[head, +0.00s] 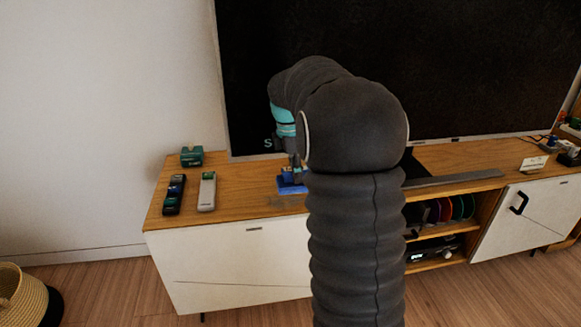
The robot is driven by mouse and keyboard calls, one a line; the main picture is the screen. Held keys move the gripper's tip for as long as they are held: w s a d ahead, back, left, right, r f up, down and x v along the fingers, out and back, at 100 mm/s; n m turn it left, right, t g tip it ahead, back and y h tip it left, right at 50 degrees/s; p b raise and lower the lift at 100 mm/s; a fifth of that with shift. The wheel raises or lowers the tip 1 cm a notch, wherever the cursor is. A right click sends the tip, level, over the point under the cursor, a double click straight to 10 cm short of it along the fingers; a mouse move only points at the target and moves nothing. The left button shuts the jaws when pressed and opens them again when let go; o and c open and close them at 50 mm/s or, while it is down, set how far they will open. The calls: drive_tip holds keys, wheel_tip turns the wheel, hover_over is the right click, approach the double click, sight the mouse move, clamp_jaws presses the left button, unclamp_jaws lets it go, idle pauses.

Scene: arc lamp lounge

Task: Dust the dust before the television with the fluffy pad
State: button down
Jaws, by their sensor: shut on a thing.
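The television (460,60) is a large dark screen standing on a wooden-topped cabinet. My gripper (290,172) is low over the cabinet top in front of the screen's lower left, partly hidden by my own arm. It is shut on the blue fluffy pad (287,187), which is at the wood surface; I cannot tell whether it touches. A faint greyish patch of dust (284,202) shows on the wood just in front of the pad. My arm hides the cabinet top to the right of the pad.
A black remote (174,195), a light grey remote (207,192) and a green box (191,156) lie on the cabinet's left end (157,213). A long grey bar (455,179) lies right of my arm. A small white card (533,164) stands further right. A woven basket (20,300) is on the floor.

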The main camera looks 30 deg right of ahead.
drive_tip(key=shift+a+f+b, duration=0.25)
drive_tip(key=shift+f+b, duration=0.05)
drive_tip(key=shift+f, duration=0.25)
drive_tip(key=shift+a+f+b, duration=0.1)
drive_tip(key=shift+f+b, duration=1.75)
drive_tip(key=shift+f, duration=0.5)
drive_tip(key=shift+f+b, duration=0.4)
drive_tip(key=shift+f, duration=0.55)
drive_tip(key=shift+w, duration=0.1)
drive_tip(key=shift+w+d+r+p, duration=0.2)
drive_tip(key=shift+w+p, duration=0.3)
drive_tip(key=shift+p, duration=0.2)
drive_tip(key=shift+w+d+p, duration=0.25)
drive_tip(key=shift+w+p, duration=0.6)
drive_tip(key=shift+w, duration=0.05)
drive_tip(key=shift+w+d+p, duration=0.25)
drive_tip(key=shift+w+p, duration=0.55)
drive_tip(key=shift+w, duration=0.1)
drive_tip(key=shift+w+d+f+p, duration=0.15)
drive_tip(key=shift+w+d+p, duration=0.05)
drive_tip(key=shift+w, duration=0.45)
drive_tip(key=shift+w+d+f+p, duration=0.1)
drive_tip(key=shift+w+d+p, duration=0.05)
drive_tip(key=shift+w, duration=0.5)
drive_tip(key=shift+a, duration=0.1)
